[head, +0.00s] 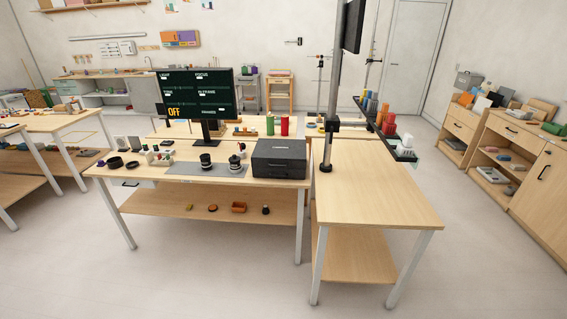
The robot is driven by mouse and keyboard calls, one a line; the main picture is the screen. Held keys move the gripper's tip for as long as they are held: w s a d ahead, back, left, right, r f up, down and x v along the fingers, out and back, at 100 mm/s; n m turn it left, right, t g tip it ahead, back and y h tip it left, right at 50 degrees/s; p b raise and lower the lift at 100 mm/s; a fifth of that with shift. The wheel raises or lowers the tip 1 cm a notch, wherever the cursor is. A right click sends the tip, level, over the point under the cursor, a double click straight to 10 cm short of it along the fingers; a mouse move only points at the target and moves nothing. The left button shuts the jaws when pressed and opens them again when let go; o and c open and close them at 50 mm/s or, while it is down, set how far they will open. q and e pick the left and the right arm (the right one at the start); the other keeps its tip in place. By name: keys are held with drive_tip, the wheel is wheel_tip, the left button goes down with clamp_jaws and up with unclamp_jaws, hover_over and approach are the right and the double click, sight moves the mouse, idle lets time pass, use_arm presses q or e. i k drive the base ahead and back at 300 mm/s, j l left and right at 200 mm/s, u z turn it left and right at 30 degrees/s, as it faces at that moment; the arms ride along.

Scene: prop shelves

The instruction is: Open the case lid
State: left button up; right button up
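A dark grey box-shaped case (279,159) stands on the right end of the middle wooden table. Its lid looks shut, with a seam along the front. I see no gripper or arm of mine in the head view, so neither is near the case in this picture.
The table (140,172) also holds a monitor (203,95) reading OFF, a grey mat (200,169) with dark cylindrical parts, and small items at the left. A mostly bare table (385,205) adjoins on the right, with a pole (331,100). The floor (190,275) in front is clear.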

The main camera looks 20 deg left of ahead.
sight(278, 154)
drive_tip(key=i+j+z, duration=0.15)
drive_tip(key=i+j, duration=0.95)
drive_tip(key=i, duration=0.05)
